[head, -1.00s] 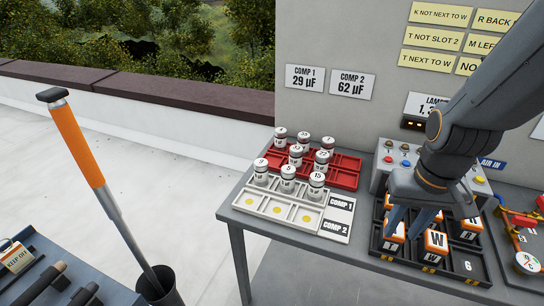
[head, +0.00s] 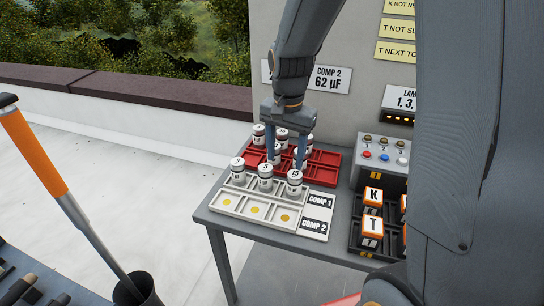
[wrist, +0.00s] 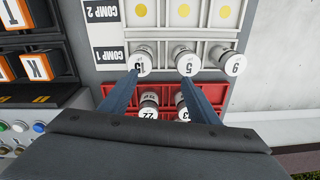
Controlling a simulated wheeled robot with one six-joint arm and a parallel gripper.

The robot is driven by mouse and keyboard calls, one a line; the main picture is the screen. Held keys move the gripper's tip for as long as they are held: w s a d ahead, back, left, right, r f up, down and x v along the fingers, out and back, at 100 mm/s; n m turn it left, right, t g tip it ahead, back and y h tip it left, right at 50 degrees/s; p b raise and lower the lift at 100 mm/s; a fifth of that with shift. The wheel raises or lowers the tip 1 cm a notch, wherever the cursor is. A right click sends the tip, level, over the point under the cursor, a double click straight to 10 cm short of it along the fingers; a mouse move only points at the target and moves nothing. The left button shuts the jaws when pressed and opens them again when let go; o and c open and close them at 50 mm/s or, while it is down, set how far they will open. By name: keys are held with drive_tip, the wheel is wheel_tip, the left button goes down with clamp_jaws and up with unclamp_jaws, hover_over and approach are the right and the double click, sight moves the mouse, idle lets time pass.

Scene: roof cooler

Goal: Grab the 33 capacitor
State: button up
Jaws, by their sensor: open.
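The white cylindrical 33 capacitor (wrist: 182,100) appears to stand in the front row of the red tray; in the wrist view my right finger partly covers it and only a "3" reads clearly on its top. The 22 capacitor (wrist: 148,113) stands beside it, showing between my fingers. My gripper (head: 285,164) is open and empty, pointing down over the trays; it also shows in the wrist view (wrist: 158,76). Capacitors 15 (head: 295,175), 5 (head: 265,171) and 9 (head: 237,163) stand in the white tray, close to the fingertips.
The red tray (head: 328,168) holds more capacitors at the back. The white tray (head: 241,207) has empty slots with yellow dots at the front. A button box (head: 380,172) and lettered orange blocks (head: 371,228) stand to the right. A wall is behind the table.

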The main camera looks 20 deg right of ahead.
drive_tip(key=w+m, duration=0.2)
drive_tip(key=w, duration=0.1)
drive_tip(key=w+m, duration=0.3)
drive_tip(key=w, duration=0.1)
drive_tip(key=w+m, duration=0.2)
drive_tip(key=w, duration=0.2)
drive_tip(key=shift+f+m+g, duration=0.2)
drive_tip(key=shift+m+g, duration=0.1)
drive_tip(key=shift+m, duration=0.1)
drive_tip(key=shift+f+p, duration=1.4)
drive_tip(key=shift+f, duration=2.45)
drive_tip(key=shift+c, duration=0.3)
drive_tip(key=c, duration=1.1)
drive_tip(key=shift+r, duration=0.1)
drive_tip(key=shift+c, duration=0.2)
